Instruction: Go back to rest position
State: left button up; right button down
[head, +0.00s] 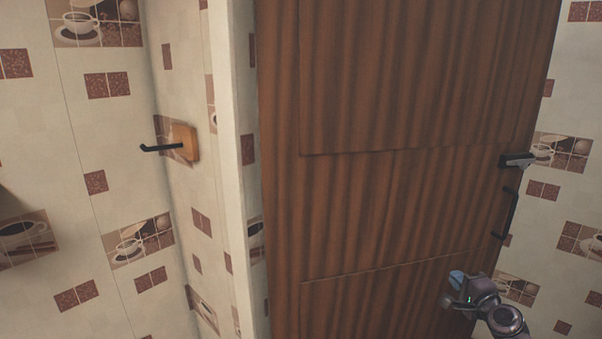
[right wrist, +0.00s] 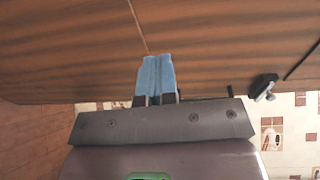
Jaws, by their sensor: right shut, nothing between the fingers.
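My right gripper (head: 457,279) is at the lower right of the head view, in front of the brown wooden door (head: 390,200) near its right side. In the right wrist view its two blue fingertips (right wrist: 155,72) are together with nothing between them. They point toward the wood surface (right wrist: 70,50); I cannot tell whether they touch it. My left gripper is not in view.
A dark handle (head: 508,213) and a black latch piece (head: 516,160) are at the door's right edge. A black hook on a wooden block (head: 184,141) sticks out of the left wall. Walls with coffee-cup tiles (head: 140,240) flank the door.

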jog(key=s+a+f+n+g+h, duration=0.1)
jog(key=s+a+f+n, duration=0.3)
jog(key=s, duration=0.9)
jog(key=s+a+f+n+g+h, duration=0.1)
jog(key=s+a+f+n+g, duration=0.2)
jog(key=s+f+n, duration=0.4)
jog(key=s+a+f+n+g, duration=0.1)
jog(key=s+a+f+n, duration=0.4)
jog(key=s, duration=1.5)
notch_tip(320, 180, down, 3)
jog(key=shift+s+a+r+n+g+h, duration=0.2)
jog(key=shift+n+g+h, duration=0.2)
jog(key=shift+n, duration=0.4)
